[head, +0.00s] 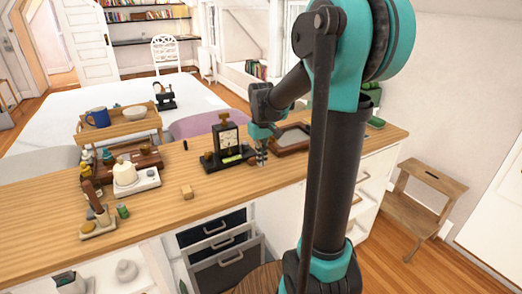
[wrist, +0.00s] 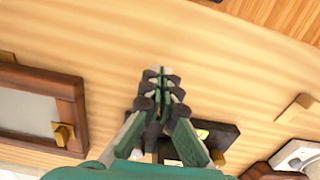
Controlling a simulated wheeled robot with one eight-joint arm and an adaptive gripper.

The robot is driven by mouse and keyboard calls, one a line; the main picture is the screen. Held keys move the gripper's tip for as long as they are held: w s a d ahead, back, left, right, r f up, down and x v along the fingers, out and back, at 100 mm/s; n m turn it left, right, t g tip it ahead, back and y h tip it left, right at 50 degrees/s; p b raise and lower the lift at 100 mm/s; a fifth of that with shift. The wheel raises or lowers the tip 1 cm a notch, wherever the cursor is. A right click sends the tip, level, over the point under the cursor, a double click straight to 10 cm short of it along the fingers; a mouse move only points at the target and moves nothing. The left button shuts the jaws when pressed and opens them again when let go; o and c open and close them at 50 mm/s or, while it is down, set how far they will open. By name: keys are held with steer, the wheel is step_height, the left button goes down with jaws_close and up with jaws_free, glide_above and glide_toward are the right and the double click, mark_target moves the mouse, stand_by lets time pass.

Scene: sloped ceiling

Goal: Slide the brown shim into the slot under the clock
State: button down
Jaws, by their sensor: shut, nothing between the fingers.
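The clock (head: 228,138) stands upright on a dark base (head: 212,163) on the wooden counter, with a white face and a brown knob on top. A bright green strip shows low on the base; the slot itself is not clear. A small light-brown block (head: 187,192) lies on the counter in front and left of the clock, and seems to be the shim; it also shows at the right of the wrist view (wrist: 300,107). My gripper (head: 262,160) is shut and empty, just right of the clock base. In the wrist view its fingertips (wrist: 162,75) are together above bare counter.
A wood-framed tray (head: 292,137) lies close right of my gripper. A white kettle (head: 124,173) on a scale, a small bottle rack and a raised shelf with a blue mug (head: 97,117) stand left. The counter front between clock and block is clear.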

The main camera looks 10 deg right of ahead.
mark_target(253, 158)
step_height(253, 158, down, 3)
steer(key=shift+f, duration=0.1)
steer(key=shift+w+a, duration=0.25)
steer(key=shift+w, duration=0.4)
steer(key=shift+w+a, duration=0.2)
steer(key=shift+w, duration=0.4)
steer(key=shift+w+a, duration=0.2)
steer(key=shift+w, duration=0.45)
steer(key=shift+w+a, duration=0.2)
steer(key=shift+w, duration=0.4)
steer(key=shift+w+a, duration=0.2)
steer(key=shift+w, duration=0.35)
